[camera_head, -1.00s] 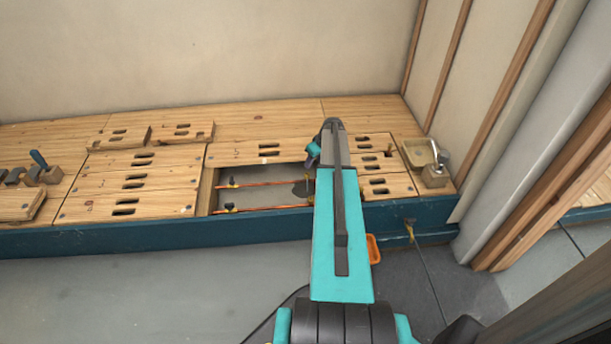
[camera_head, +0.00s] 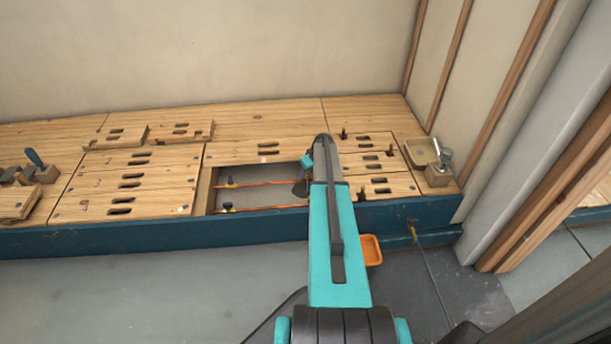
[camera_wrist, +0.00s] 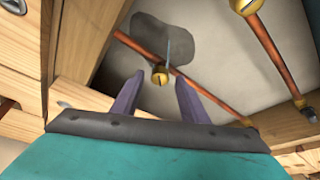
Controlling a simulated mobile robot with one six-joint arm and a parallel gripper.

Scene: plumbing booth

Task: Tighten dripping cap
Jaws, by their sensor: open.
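In the wrist view, a small brass cap (camera_wrist: 160,75) sits by a copper pipe (camera_wrist: 210,95), over a dark wet-looking patch (camera_wrist: 175,40). A thin grey-blue streak runs from the cap across the patch; I cannot tell if it is water. My gripper (camera_wrist: 158,82) is open and empty, its two purple-grey fingers on either side of the cap in the picture. Contact or depth is unclear. In the head view, my arm hides the gripper's fingers and the cap; part of the dark patch (camera_head: 300,189) shows left of my arm in the floor opening.
The opening (camera_head: 260,195) holds two copper pipes with dark-handled fittings. Slotted wooden boards (camera_head: 125,180) surround it. A tan tray (camera_head: 420,151) and a wooden block with a metal piece (camera_head: 438,174) stand at right. An orange tray (camera_head: 371,249) lies below the blue front edge.

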